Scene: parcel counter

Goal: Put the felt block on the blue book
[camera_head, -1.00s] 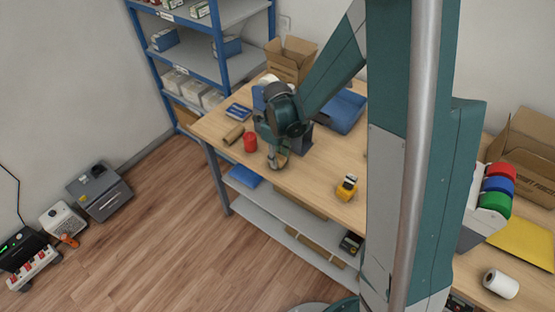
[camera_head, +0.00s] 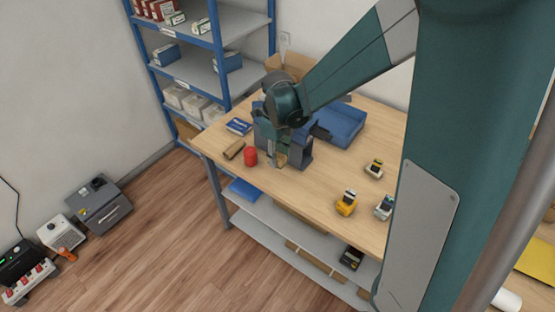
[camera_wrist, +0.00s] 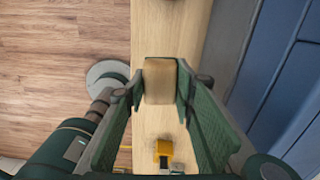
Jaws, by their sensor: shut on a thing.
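My gripper (camera_head: 278,160) is low over the wooden counter (camera_head: 320,185), near its front edge. In the wrist view my gripper (camera_wrist: 158,85) is shut on a tan block, which looks like the felt block (camera_wrist: 160,80); a finger is on each side of it. In the head view the felt block (camera_head: 282,160) shows only partly behind the fingers. Whether it touches the counter is not clear. The blue book (camera_head: 238,126) lies flat near the counter's far left edge, left of and behind my gripper, with nothing seen on it.
A red object (camera_head: 250,157) and a brown roll (camera_head: 234,149) lie just left of my gripper. A grey-blue holder (camera_head: 299,152) stands close on its right, with a blue tray (camera_head: 338,126) behind. A yellow dispenser (camera_head: 347,203) stands to the right. The counter's middle is clear.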

